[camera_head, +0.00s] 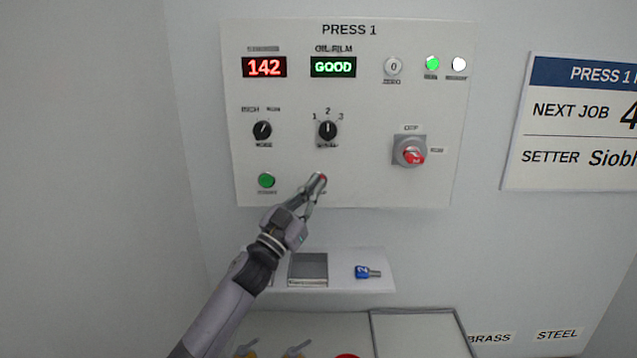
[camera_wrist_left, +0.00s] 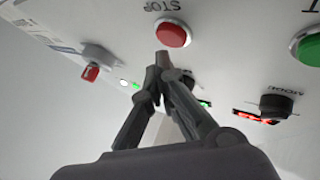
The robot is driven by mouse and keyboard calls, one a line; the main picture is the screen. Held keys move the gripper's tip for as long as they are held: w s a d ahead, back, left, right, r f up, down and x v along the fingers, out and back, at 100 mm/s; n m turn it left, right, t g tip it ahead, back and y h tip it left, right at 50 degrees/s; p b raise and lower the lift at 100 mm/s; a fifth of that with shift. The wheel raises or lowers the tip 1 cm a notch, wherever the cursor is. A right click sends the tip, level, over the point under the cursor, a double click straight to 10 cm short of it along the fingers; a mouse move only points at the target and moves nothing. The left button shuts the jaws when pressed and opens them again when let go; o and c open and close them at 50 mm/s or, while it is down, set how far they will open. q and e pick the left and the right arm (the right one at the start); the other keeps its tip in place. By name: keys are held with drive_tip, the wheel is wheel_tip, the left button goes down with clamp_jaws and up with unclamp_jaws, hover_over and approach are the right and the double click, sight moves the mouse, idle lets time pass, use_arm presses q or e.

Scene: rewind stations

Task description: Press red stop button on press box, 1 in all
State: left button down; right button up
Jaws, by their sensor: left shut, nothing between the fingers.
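The press box (camera_head: 355,180) is a pale panel on the wall, headed PRESS 1. Its red stop button (camera_wrist_left: 173,34), labelled STOP, shows whole in the left wrist view. In the head view my gripper hides most of it and only a bit of red (camera_head: 323,178) shows. My left gripper (camera_head: 316,184) is shut and empty, with its fingertips right by the button. In the left wrist view the shut fingertips (camera_wrist_left: 163,60) appear just short of the button's edge; I cannot tell whether they touch it. My right gripper is not in view.
A green button (camera_head: 267,180) is left of my gripper. Black knobs (camera_head: 327,130) sit above it, and a red-handled rotary switch (camera_head: 410,152) is to the right.

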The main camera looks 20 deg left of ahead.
use_arm(q)
drive_tip(key=shift+w, duration=0.2)
drive_tip(key=shift+w+a, duration=0.15)
drive_tip(key=shift+w, duration=0.1)
drive_tip(key=shift+w+a+r, duration=0.1)
drive_tip(key=shift+w, duration=0.25)
idle(0.8)
idle(0.3)
drive_tip(key=shift+s+d+p, duration=0.2)
drive_tip(key=shift+s+p, duration=0.1)
drive_tip(key=shift+s, duration=0.5)
drive_tip(key=s, duration=0.1)
drive_tip(key=s+d+p, duration=0.1)
drive_tip(key=s, duration=0.1)
drive_tip(key=s+p, duration=0.1)
drive_tip(key=shift+s+d, duration=0.25)
drive_tip(key=shift+s, duration=0.15)
